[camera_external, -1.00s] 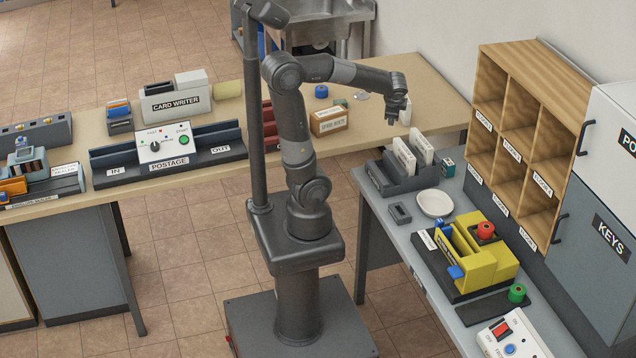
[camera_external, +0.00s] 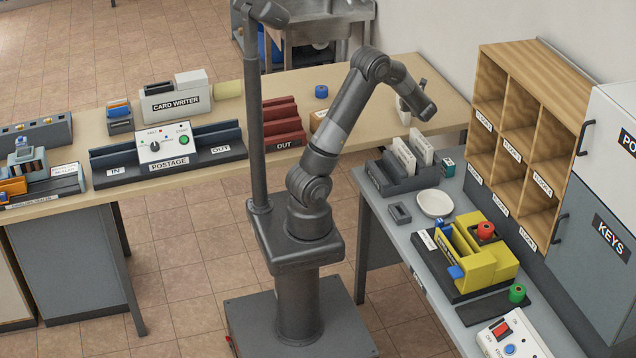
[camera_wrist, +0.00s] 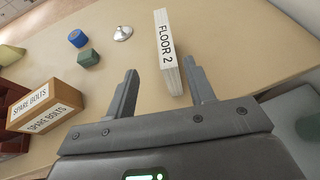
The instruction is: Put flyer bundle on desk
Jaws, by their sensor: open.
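A white flyer bundle (camera_wrist: 168,52) labelled FLOOR 2 stands on edge on the beige table (camera_wrist: 240,55) in the wrist view. It also shows in the external view (camera_external: 404,112), partly covered by my gripper. My gripper (camera_wrist: 160,68) is open. The bundle's near part lies between its fingers, close to the right finger, with a wider gap at the left finger. I cannot tell whether the right finger touches it. In the external view my gripper (camera_external: 413,92) is over the table's right end. A grey-topped desk (camera_external: 372,205) stands in front of that end.
A SPARE BOLTS box (camera_wrist: 45,105), a green block (camera_wrist: 88,58), a blue roll (camera_wrist: 78,38) and a silver object (camera_wrist: 123,33) lie left of the bundle. The grey desk bears a rack (camera_external: 385,178) with white bundles, a dish (camera_external: 434,204) and a yellow holder (camera_external: 490,265).

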